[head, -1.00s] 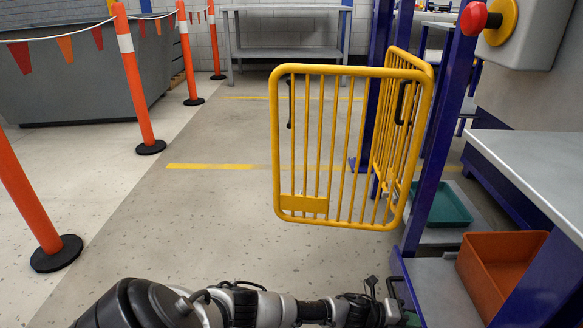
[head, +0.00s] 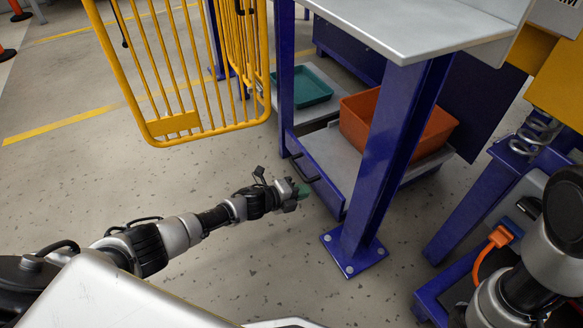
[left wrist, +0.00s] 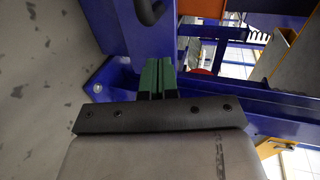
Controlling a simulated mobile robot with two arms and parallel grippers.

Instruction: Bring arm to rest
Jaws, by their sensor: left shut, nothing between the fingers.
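My left arm reaches in from the left in the head view, low over the floor. My left gripper (head: 302,190) is beside the blue frame's lower shelf, close to a dark bar handle (head: 304,167) on the shelf's front. In the left wrist view, its green fingers (left wrist: 158,78) are together with nothing between them. A dark curved handle shows at the top of that view (left wrist: 150,8); I cannot tell whether the fingers touch anything. My right arm (head: 530,270) shows at the lower right of the head view, but its gripper is not in view.
A yellow gate (head: 190,70) stands at the upper left. A blue post (head: 385,160) stands right of my left gripper. The floor at the left is clear.

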